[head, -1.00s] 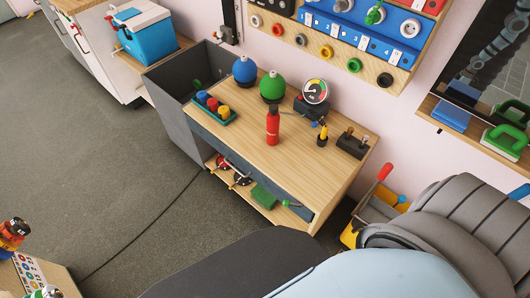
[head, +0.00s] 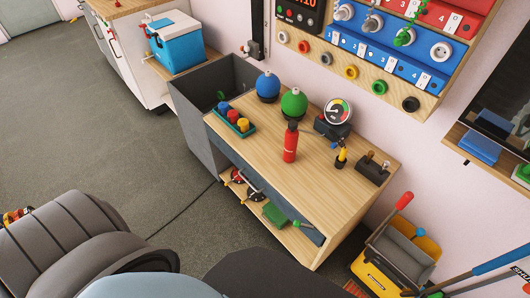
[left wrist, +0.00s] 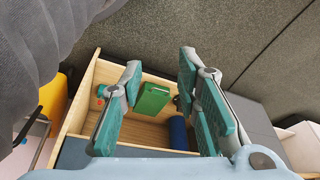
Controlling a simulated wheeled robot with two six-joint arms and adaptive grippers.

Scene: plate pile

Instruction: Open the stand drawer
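The stand (head: 325,165) has a pale wooden top and stands against the wall in the head view. Its drawer has a long blue-grey front (head: 268,180) just under the top and looks shut. A thin pale bar, perhaps the handle, shows near the middle of it (head: 249,184). In the left wrist view my left gripper (left wrist: 160,63) is open and empty, its teal-padded fingers apart over the stand's open lower shelf. A blue-grey panel (left wrist: 75,154), perhaps the drawer front, shows at lower left there. My right gripper is in no view.
The shelf holds a green box (left wrist: 153,99) and a blue cylinder (left wrist: 178,133). A yellow bucket (head: 380,280) stands at right.

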